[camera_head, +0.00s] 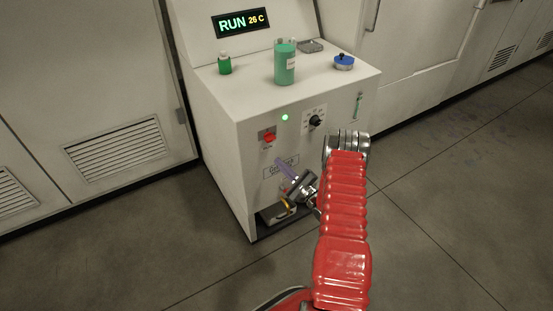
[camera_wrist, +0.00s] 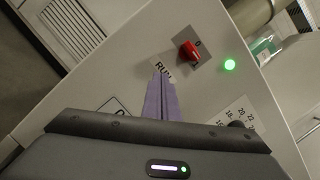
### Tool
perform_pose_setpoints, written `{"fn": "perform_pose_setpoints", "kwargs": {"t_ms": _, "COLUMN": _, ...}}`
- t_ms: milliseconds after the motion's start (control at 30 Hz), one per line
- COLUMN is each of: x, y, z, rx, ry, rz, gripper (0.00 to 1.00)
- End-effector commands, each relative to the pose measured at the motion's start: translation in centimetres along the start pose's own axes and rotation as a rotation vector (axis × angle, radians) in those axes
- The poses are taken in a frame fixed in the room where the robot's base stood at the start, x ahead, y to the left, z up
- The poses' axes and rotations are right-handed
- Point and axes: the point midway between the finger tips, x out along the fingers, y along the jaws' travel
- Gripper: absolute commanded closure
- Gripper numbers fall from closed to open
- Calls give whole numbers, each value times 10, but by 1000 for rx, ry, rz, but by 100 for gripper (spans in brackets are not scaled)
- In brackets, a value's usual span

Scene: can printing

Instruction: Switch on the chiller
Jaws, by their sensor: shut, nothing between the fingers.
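The chiller (camera_head: 215,125) is a white cabinet. Its display (camera_head: 240,23) reads RUN 26 C. A green lamp (camera_head: 285,117) on its front is lit, and it glows in the wrist view too (camera_wrist: 230,65). My gripper (camera_head: 279,161) has purple fingers, shut and empty, just below the switch. In the wrist view its fingertips (camera_wrist: 160,76) overlap the RUN label, apart from the switch in the picture.
A black dial (camera_head: 315,120) is right of the lamp. A green-filled container (camera_head: 285,64), a small green bottle (camera_head: 224,64) and a blue-topped item (camera_head: 344,62) stand on the chiller's top. A vented cabinet (camera_head: 115,147) is at left. Floor on the right is clear.

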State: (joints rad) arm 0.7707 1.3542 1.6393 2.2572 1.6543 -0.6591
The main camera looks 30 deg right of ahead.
Motion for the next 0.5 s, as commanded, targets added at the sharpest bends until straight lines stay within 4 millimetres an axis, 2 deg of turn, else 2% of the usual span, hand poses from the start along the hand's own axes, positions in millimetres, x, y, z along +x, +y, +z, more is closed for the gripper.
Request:
{"fn": "perform_pose_setpoints", "kwargs": {"t_ms": 233, "x": -40, "y": 4, "z": 1, "rx": 0, "ry": 3, "rz": -1, "gripper": 100}}
{"fn": "perform_pose_setpoints", "kwargs": {"t_ms": 500, "x": -55, "y": 7, "z": 2, "rx": -1, "ry": 1, "rz": 0, "gripper": 100}}
